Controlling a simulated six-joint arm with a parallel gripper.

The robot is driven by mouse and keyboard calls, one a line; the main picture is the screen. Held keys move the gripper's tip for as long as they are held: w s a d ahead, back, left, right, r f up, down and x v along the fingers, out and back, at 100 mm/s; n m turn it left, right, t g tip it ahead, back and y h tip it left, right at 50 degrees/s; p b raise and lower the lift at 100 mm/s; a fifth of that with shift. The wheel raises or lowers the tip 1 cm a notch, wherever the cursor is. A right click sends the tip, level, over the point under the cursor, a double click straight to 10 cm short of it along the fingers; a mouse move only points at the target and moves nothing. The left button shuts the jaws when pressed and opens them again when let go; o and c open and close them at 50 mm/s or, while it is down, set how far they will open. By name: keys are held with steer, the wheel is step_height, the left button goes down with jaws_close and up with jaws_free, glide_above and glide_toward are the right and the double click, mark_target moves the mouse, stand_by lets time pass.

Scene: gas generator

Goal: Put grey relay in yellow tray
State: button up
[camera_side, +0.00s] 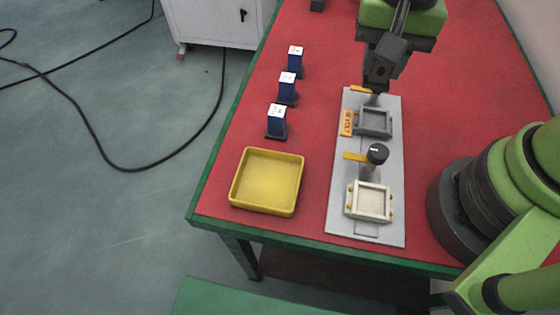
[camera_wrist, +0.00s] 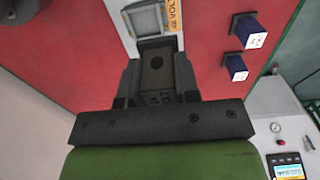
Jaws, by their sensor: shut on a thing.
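In the side view my gripper (camera_side: 375,86) is low over the far end of the grey panel (camera_side: 338,213), beside a yellow strip. In the wrist view its jaws (camera_wrist: 157,84) are shut on a dark grey part with a round dark spot. I cannot tell whether this part is the grey relay or a knob on the panel. The panel carries a grey square frame (camera_side: 374,122) and a white square frame (camera_side: 369,201). The yellow tray (camera_side: 266,181) is empty at the table's near left. No other thing clearly shows as a grey relay.
Several blue relays with white tops, such as the nearest one (camera_side: 277,120), stand in a row left of the panel. A black knob (camera_side: 378,153) stands up between the two frames. The red table (camera_side: 315,160) is clear between tray and panel.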

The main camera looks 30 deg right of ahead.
steer(key=w+a, duration=0.2)
steer(key=a, duration=0.9)
glide_above(268, 184)
steer(key=f, duration=0.2)
step_height(268, 184, down, 9)
steer(key=shift+f, duration=0.2)
steer(key=shift+f, duration=0.15)
steer(key=o, duration=0.9)
steer(key=shift+o, duration=0.2)
